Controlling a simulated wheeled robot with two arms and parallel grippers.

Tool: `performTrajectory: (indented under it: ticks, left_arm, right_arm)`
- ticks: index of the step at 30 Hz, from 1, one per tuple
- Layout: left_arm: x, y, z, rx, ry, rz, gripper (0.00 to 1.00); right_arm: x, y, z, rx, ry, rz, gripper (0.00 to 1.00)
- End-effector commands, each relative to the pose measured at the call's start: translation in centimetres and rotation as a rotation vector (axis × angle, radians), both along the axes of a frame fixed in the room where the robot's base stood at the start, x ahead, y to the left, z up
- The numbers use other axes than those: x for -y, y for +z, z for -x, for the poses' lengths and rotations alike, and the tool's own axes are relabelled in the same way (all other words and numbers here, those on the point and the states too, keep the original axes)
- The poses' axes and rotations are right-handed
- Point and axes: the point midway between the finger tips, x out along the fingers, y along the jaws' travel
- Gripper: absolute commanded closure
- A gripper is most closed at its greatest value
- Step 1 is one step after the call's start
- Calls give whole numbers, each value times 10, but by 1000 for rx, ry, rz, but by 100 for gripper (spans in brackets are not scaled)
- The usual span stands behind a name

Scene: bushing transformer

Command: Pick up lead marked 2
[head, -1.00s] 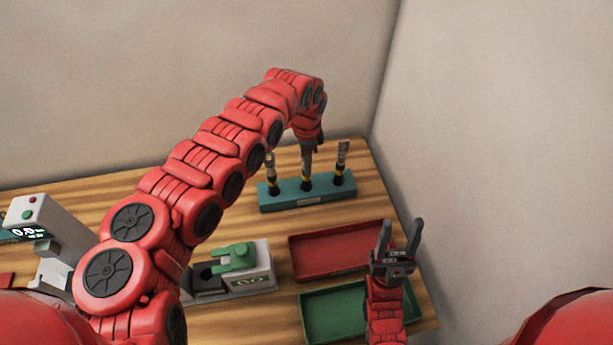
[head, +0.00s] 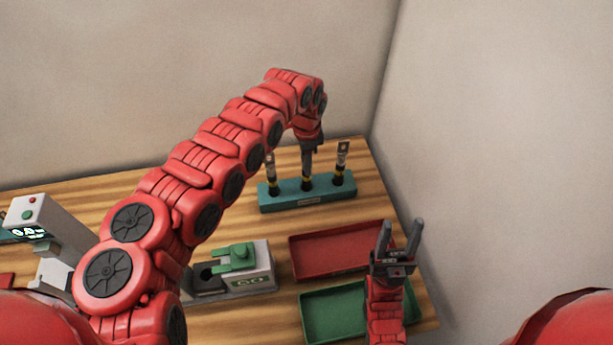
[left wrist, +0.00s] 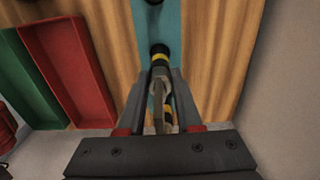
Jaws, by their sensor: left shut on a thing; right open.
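A teal rack (head: 318,199) holds three upright leads with black and yellow lower parts and grey tops. In the head view these are the left lead (head: 272,178), the middle lead (head: 306,179) and the right lead (head: 340,175). My left gripper (head: 307,149) points down and is shut on the middle lead, which also shows between its fingers (left wrist: 161,80) in the left wrist view. The middle lead's base is at the rack. I cannot read any number on the leads. My right gripper (head: 402,238) is open and empty, beside the trays at the right.
A red tray (head: 340,273) and a green tray (head: 308,312) lie in front of the rack. A grey device with a green clamp (head: 238,257) stands left of them. A grey unit with a display (head: 40,220) is at the far left. Walls close off the back and right.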

Motion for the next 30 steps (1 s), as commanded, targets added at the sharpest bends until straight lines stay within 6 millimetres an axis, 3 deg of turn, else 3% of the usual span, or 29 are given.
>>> performTrajectory:
  ticks: [6, 10, 20, 30]
  left_arm:
    - [0, 1, 1, -2, -1, 0, 100]
    - [0, 13, 0, 0, -1, 0, 100]
    - [0, 77, -1, 4, 0, 1, 100]
    - [1, 120, -1, 5, 0, 2, 100]
  right_arm:
    - [0, 1, 0, 0, 0, 0, 50]
    - [0, 7, 0, 0, 0, 0, 50]
    - [0, 30, 0, 0, 0, 0, 50]
    - [0, 28, 0, 0, 0, 0, 50]
